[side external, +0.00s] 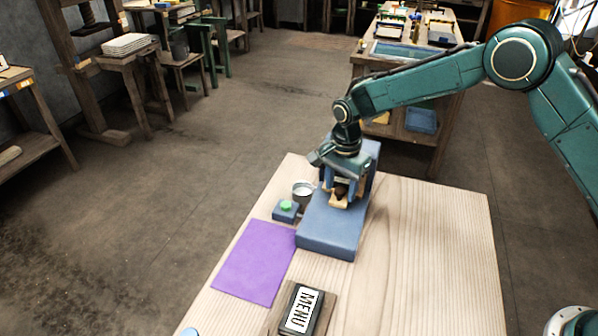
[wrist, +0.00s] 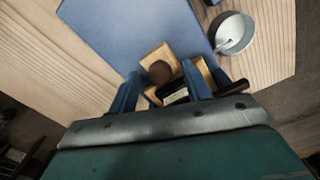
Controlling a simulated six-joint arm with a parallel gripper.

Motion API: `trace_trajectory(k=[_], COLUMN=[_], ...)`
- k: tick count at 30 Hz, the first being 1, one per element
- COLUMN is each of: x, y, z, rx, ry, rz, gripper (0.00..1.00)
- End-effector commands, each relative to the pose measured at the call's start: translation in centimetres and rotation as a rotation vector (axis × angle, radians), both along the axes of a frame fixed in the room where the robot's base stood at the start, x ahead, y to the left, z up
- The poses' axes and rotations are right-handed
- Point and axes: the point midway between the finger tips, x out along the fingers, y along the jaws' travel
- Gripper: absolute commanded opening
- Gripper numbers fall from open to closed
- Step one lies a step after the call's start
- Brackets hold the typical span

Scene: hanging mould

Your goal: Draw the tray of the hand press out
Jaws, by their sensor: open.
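The blue hand press (side external: 328,236) stands on the pale wooden table, with its flat base toward the front and a taller part behind. The tray (side external: 339,204) is light wood with a round dark brown knob (side external: 340,190), and sits low in the press. In the wrist view the tray (wrist: 155,56) and the knob (wrist: 160,72) lie between my two blue fingers. My gripper (side external: 341,182) is open over the tray, with a finger on either side of the knob. I cannot tell whether the fingers touch it. The tray's rear is hidden by my gripper.
A metal cup (side external: 303,194) and a blue box with a green button (side external: 286,208) stand left of the press. A purple sheet (side external: 254,262) lies front left. The table's right side (side external: 430,250) is clear.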

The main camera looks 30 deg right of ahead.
Motion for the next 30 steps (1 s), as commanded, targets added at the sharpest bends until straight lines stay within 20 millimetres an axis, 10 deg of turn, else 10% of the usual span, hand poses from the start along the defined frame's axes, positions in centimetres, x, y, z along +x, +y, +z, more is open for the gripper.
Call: trace_trajectory(k=[8,17,30], x=[0.0,-0.8,-7.4], y=[0.0,0.9,7.6], z=[0.0,0.1,0.1], rx=[0.0,0.0,0.002], ry=[0.0,0.0,-0.001], rz=[0.0,0.001,0.005], gripper=[0.0,0.0,0.0])
